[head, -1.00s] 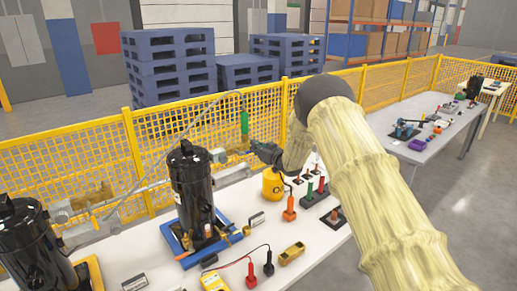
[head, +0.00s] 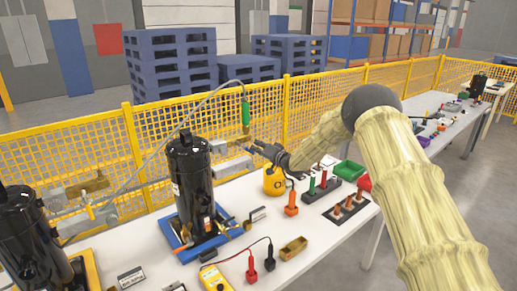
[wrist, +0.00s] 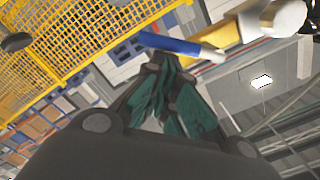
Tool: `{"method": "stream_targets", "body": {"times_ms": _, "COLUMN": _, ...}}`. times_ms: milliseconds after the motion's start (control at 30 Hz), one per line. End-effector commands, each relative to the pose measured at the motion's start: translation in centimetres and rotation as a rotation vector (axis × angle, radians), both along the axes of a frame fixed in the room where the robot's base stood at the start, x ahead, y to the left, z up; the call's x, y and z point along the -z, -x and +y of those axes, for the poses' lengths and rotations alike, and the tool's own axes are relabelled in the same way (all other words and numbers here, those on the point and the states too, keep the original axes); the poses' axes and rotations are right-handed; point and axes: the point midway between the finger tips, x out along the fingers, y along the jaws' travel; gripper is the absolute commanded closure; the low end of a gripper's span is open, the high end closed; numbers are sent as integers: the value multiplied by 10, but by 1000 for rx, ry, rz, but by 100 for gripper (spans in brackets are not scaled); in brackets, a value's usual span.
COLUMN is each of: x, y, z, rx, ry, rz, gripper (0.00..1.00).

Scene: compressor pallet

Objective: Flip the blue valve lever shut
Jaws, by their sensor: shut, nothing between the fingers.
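The blue valve lever (wrist: 180,45) shows in the wrist view as a blue bar with a pale end, slanting across just beyond my fingertips. It joins a brass-yellow valve body and pale pipe (wrist: 238,30) at the upper right. My gripper (wrist: 164,64) has dark green finger pads, and its tips are together with nothing between them. The tips overlap the lever's lower edge in the picture; I cannot tell whether they touch it. In the head view my gripper (head: 254,147) is at the pipework by the fence, right of the black compressor (head: 188,180). The lever is too small there to make out.
A white table (head: 325,240) carries a yellow canister (head: 274,181), a tool rack (head: 348,208), a yellow meter (head: 214,279) and probes. A grey hose with a green handle (head: 245,113) hangs above the pipe. A yellow mesh fence (head: 80,150) stands behind.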

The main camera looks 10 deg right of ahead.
Motion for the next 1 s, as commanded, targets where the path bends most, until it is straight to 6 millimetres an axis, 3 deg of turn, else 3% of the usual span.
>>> {"method": "stream_targets", "body": {"times_ms": 200, "x": 17, "y": 2, "z": 3, "rx": 1, "ry": -190, "rz": 86, "gripper": 100}}
{"method": "stream_targets", "body": {"times_ms": 700, "x": 40, "y": 9, "z": 17, "rx": 1, "ry": -577, "rz": 264, "gripper": 100}}
{"method": "stream_targets", "body": {"times_ms": 1000, "x": 43, "y": 12, "z": 25, "rx": -1, "ry": -624, "rz": 286, "gripper": 100}}
